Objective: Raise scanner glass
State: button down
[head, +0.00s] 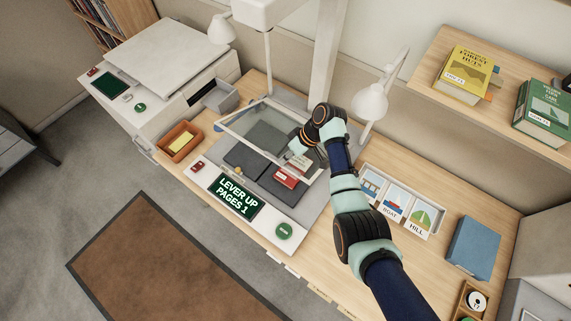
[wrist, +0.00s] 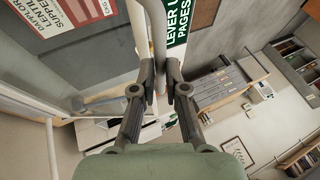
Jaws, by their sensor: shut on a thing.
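The scanner glass (head: 237,133) is a clear pane in a pale frame, held above the dark book cradle (head: 243,160) in the head view. Its frame looks tilted; I cannot tell how high it stands. My gripper (head: 299,146) is at the right side of this frame, and its tips are hard to make out there. In the wrist view, my gripper (wrist: 163,76) is shut on a pale bar (wrist: 157,32) that runs up between the fingers. The bar looks like the lever. The front display (head: 236,196) reads "LEVER UP PAGES 1".
A red book (head: 287,177) lies in the cradle under the glass. Lamps (head: 371,101) stand behind and beside the scanner. An orange tray (head: 180,141) is at the left, a picture-card tray (head: 399,205) and blue book (head: 473,249) at the right. A green button (head: 284,231) is at the front.

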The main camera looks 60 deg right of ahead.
jog(key=shift+s+d+r, duration=0.15)
jog(key=shift+d+r, duration=0.55)
jog(key=c, duration=1.2)
grip_release()
jog(key=shift+d, duration=0.35)
jog(key=shift+a, duration=0.1)
jog(key=shift+r, duration=0.1)
jog(key=shift+s+r, duration=0.1)
jog(key=shift+r, duration=0.1)
jog(key=v, duration=1.1)
jog(key=shift+s+r, duration=0.2)
